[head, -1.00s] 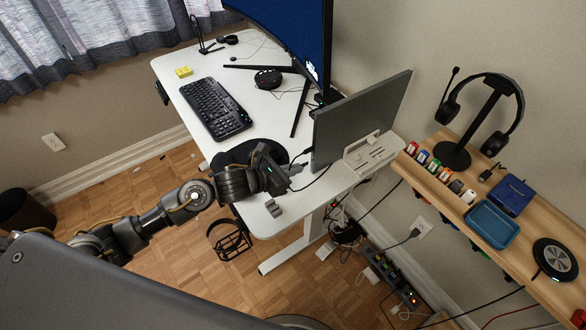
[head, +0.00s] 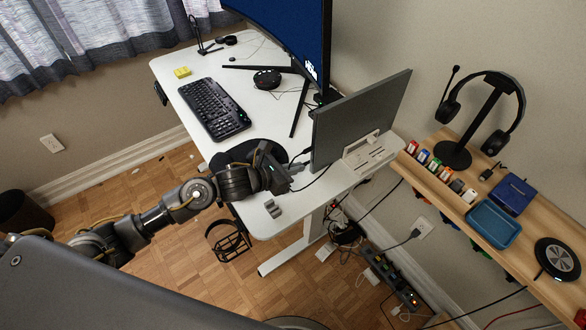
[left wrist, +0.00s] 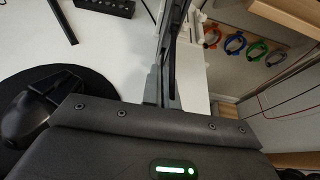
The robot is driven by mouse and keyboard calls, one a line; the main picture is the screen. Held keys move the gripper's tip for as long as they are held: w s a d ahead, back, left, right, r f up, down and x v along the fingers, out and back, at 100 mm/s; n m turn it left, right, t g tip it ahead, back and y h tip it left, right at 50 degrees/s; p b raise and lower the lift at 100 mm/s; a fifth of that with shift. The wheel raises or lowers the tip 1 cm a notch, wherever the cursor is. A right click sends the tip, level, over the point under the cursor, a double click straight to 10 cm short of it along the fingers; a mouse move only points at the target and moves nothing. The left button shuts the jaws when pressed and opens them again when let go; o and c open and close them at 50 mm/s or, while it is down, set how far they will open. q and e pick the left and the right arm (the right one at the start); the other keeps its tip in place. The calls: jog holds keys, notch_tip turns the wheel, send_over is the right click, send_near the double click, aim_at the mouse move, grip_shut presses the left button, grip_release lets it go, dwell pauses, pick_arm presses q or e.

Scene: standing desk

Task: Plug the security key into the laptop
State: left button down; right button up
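The laptop (head: 358,122) is a closed grey slab. It stands upright on its edge in a pale stand (head: 372,151) at the right end of the white desk. My left gripper (head: 288,176) is at the laptop's near-left edge, low over the desk. In the left wrist view, narrow grey finger shapes (left wrist: 162,88) lie close together before a dark upright edge. I cannot make out the security key; the fingertips are small and partly hidden, so I cannot tell whether they hold it. My right gripper is not in view.
Cables run beside the laptop's near edge. A small grey block (head: 273,208) lies on the desk's front corner. A keyboard (head: 213,108), black round mat (head: 262,150) and monitor (head: 290,35) occupy the desk. A wooden shelf (head: 460,203) holds a headset stand (head: 453,154) and blue tray (head: 494,223).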

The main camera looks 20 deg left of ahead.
pick_arm(q)
jog(key=shift+w+d+b, duration=0.3)
jog(key=shift+w+d, duration=0.2)
jog(key=shift+w, duration=0.1)
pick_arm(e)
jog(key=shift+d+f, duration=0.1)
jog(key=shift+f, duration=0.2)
pick_arm(q)
jog(key=c, duration=1.6)
grip_release()
